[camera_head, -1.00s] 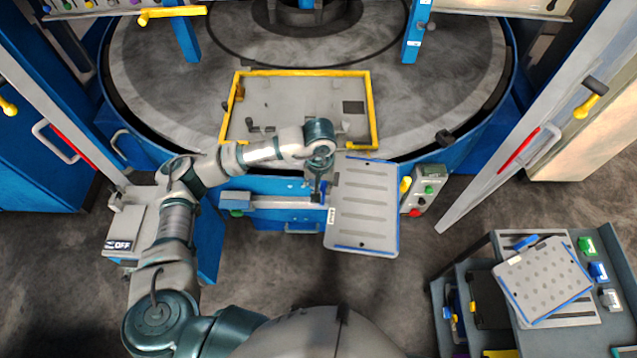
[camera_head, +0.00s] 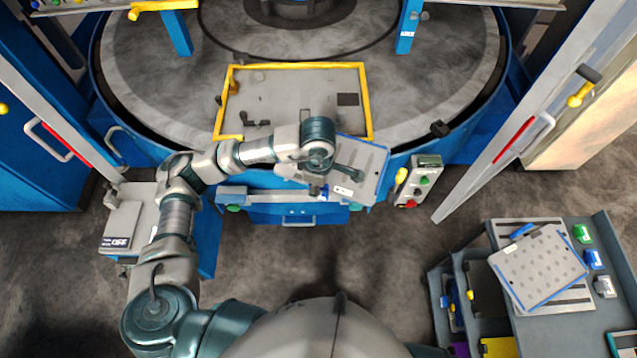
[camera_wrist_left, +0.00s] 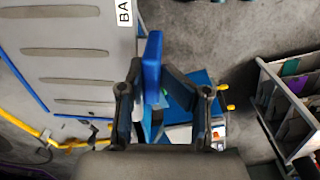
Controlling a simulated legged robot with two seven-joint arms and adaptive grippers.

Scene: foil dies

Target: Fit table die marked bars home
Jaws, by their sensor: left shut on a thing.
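The bars die (camera_head: 370,168) is a grey plate with long slots, a blue edge and a white label. In the head view it overlaps the lower right part of the yellow-edged bed (camera_head: 363,80); whether it touches cannot be told. My left gripper (camera_head: 320,188) is at its near left side, shut on its blue handle. In the left wrist view the slotted face (camera_wrist_left: 70,60) fills the left, with part of the label showing, and the blue handle (camera_wrist_left: 153,62) stands between the fingers (camera_wrist_left: 158,85). My arm hides part of the plate. My right gripper is out of view.
The bed sits at the front of a round grey turntable (camera_head: 150,90). A control box (camera_head: 423,182) with buttons stands just right of the die. A second die with round dots (camera_head: 538,265) lies on the cart at lower right. An OFF box (camera_head: 122,225) is at left.

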